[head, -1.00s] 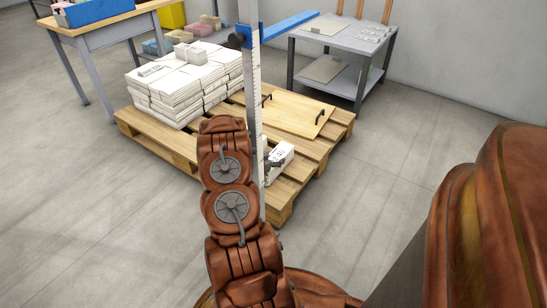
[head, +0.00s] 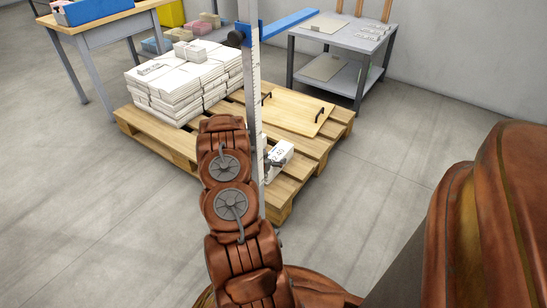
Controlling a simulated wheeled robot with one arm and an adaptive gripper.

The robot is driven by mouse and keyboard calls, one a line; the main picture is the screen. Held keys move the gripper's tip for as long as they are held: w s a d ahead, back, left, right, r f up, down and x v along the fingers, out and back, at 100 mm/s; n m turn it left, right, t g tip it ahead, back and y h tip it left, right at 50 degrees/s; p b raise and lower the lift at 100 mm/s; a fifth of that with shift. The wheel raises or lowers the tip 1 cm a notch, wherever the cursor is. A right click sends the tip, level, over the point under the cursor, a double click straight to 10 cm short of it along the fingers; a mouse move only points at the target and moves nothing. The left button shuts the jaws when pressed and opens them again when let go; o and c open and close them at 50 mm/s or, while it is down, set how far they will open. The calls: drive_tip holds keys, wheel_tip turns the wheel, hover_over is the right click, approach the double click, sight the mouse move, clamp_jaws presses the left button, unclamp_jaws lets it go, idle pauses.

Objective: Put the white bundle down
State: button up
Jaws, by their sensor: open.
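A white bundle (head: 281,153) with dark print on it is at the front right part of the wooden pallet (head: 165,143), partly hidden behind my arm and a tall upright ruler. Whether it rests flat on the slats is hard to tell. My gripper (head: 268,164) is mostly hidden behind my arm and the ruler; a small dark part of it shows against the bundle's left side. It is open. A stack of white bundles (head: 180,92) stands on the left rear of the pallet.
A grey table (head: 340,38) stands behind right, a wooden-topped table (head: 105,28) behind left. Right floor is clear.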

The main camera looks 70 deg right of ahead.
drive_tip(key=shift+f+b, duration=0.2)
drive_tip(key=shift+b, duration=0.4)
drive_tip(key=p+v, duration=0.3)
drive_tip(key=v, duration=0.3)
drive_tip(key=shift+w+a+r+p, duration=0.15)
drive_tip(key=shift+w+r+p, duration=0.1)
drive_tip(key=shift+p, duration=0.1)
drive_tip(key=shift+a+r, duration=0.2)
drive_tip(key=shift+a, duration=0.45)
drive_tip(key=shift+w, duration=0.1)
